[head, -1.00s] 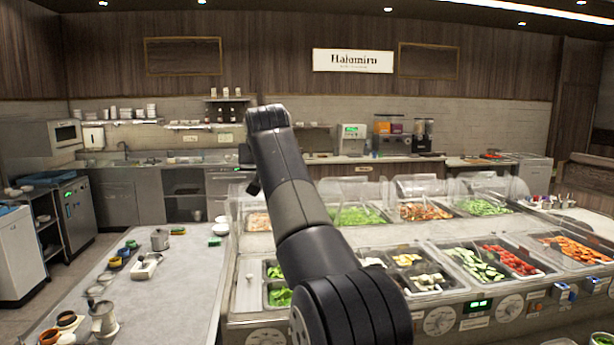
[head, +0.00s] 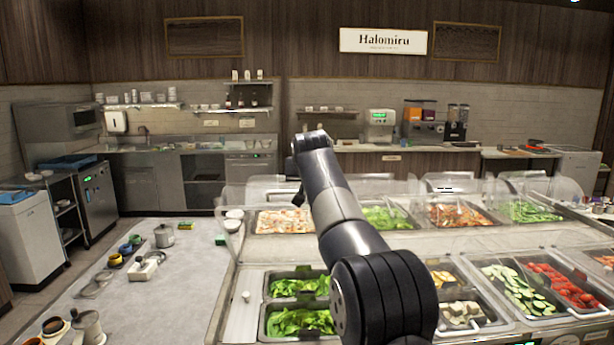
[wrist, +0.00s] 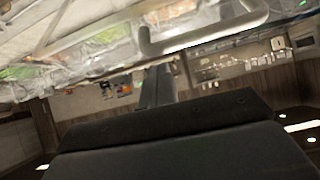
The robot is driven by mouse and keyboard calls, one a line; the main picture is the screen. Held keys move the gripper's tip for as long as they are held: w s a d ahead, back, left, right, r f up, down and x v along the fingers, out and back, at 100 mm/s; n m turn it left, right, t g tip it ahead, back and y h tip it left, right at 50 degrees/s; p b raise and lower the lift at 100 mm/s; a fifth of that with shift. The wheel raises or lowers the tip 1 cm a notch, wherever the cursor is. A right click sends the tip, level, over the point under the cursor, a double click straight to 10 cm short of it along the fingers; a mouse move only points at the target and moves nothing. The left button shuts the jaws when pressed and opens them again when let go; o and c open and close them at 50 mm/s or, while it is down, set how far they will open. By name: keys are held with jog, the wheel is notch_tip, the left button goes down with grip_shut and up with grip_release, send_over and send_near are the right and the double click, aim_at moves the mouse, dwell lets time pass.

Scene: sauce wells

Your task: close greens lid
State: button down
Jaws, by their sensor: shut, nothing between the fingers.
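Leafy greens fill two front-left wells (head: 298,286) of the sauce and salad counter in the head view, uncovered where I see them. A pale panel with a small knob (head: 246,297) lies just left of them. More greens (head: 387,217) lie in the back row, where clear lids (head: 370,188) stand raised; I cannot tell which lid is the greens lid. My gripper (wrist: 157,88) shows dark and shut in the wrist view, holding nothing. A pale handle-like bar (wrist: 205,32) is near it; contact is unclear. In the head view my arm hides part of the wells.
A grey worktop (head: 190,285) at the left holds a metal pot (head: 164,235) and several small cups. Wells of cucumber (head: 510,290) and tomato (head: 560,285) are at the right. The back counter stands beyond the serving counter.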

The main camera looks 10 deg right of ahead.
jog(key=shift+s+a+f, duration=0.15)
jog(key=shift+s+f, duration=0.15)
jog(key=shift+s, duration=0.2)
jog(key=shift+f, duration=0.1)
